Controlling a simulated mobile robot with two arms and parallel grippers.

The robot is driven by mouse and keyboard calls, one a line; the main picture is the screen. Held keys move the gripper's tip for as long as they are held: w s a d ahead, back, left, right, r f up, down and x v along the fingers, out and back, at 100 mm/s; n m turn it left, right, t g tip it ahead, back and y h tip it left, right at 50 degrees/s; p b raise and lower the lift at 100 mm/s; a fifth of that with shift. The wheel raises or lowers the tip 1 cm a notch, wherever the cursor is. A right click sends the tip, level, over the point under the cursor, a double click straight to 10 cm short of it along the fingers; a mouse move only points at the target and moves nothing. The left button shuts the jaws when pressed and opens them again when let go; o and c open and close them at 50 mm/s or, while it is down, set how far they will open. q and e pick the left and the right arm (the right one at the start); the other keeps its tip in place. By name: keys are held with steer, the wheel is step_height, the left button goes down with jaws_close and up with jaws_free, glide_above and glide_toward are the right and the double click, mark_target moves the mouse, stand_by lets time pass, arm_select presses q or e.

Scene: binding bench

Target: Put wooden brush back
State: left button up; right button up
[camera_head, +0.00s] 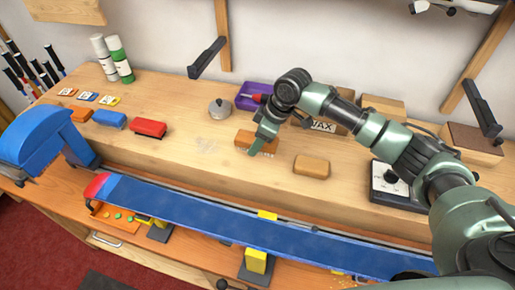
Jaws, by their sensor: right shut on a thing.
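The wooden brush (244,140) is an orange-brown block with a paler lower edge, in the middle of the wooden bench top. My right gripper (264,136) reaches down over it from the right and is shut on it, covering part of it. I cannot tell whether the brush touches the bench top or is just above it. My left gripper is not in view.
A tan block (311,166) lies right of the brush. A purple tray (254,95) and a grey lidded pot (220,109) stand behind. Red (149,128) and blue (109,119) blocks lie left. A long blue ski (220,213) runs along the front.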

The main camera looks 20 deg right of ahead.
mark_target(258, 158)
step_height(258, 158, down, 4)
steer(key=shift+f+p, duration=0.1)
steer(key=shift+p, duration=0.35)
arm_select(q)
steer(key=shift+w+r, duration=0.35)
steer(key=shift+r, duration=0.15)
arm_select(e)
steer(key=shift+f, duration=0.2)
steer(key=o, duration=1.5)
steer(key=shift+f, duration=0.1)
steer(key=shift+c, duration=0.2)
steer(key=b+v, duration=0.2)
steer(key=v, duration=0.9)
steer(key=shift+s+d+r, duration=0.15)
steer(key=shift+d+r, duration=0.05)
steer(key=shift+r, duration=0.4)
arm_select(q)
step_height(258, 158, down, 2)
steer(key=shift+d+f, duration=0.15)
